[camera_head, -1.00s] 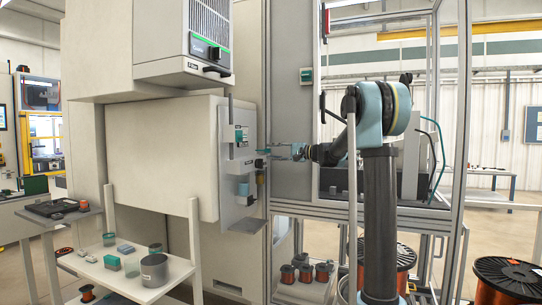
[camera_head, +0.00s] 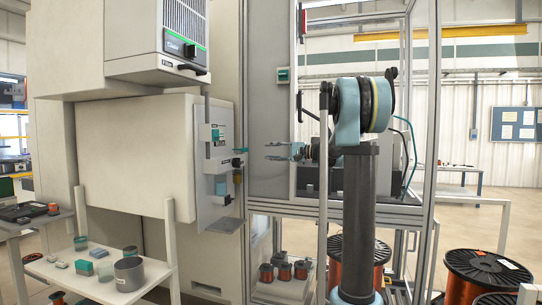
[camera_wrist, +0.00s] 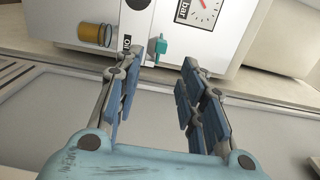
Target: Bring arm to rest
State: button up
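My gripper (camera_head: 270,151) is at the end of my arm, level with the small control panel and to its right, pointing left. In the wrist view my gripper (camera_wrist: 155,85) has its two fingers well apart with nothing between them. The panel (camera_head: 214,185) is a grey plate on the side of the beige cabinet. It carries a teal lever (camera_head: 240,151), which stands beyond the fingertips in the wrist view (camera_wrist: 160,46). A gap shows between fingertips and lever.
A metal frame post (camera_head: 322,200) stands close to my arm. A cart (camera_head: 103,290) with cups and small boxes is at lower left. Copper wire spools (camera_head: 489,275) stand on the floor at right. A gauge (camera_wrist: 200,12) and an amber cup (camera_wrist: 95,34) are on the panel.

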jog(key=shift+s, duration=0.1)
jog(key=s+f+n+g+h, duration=0.1)
jog(key=s+f+h, duration=0.3)
jog(key=s+f, duration=0.65)
jog(key=s+f+n+g+h, duration=0.15)
jog(key=s+f+h, duration=0.4)
jog(key=s, duration=0.75)
jog(key=s+d+f+n+h, duration=0.1)
jog(key=s+d+f+h, duration=0.2)
jog(key=s+d+f, duration=0.5)
jog(key=s+d+f+n+g+h, duration=0.1)
jog(key=s+d+f+h, duration=0.3)
jog(key=s+d+f, duration=0.4)
jog(key=s+f, duration=0.7)
jog(key=f, duration=0.1)
jog(key=shift+s+f, duration=0.15)
jog(key=shift+s, duration=0.2)
jog(key=shift+g+h, duration=0.25)
jog(key=shift+w+f, duration=0.2)
jog(key=shift+w, duration=0.2)
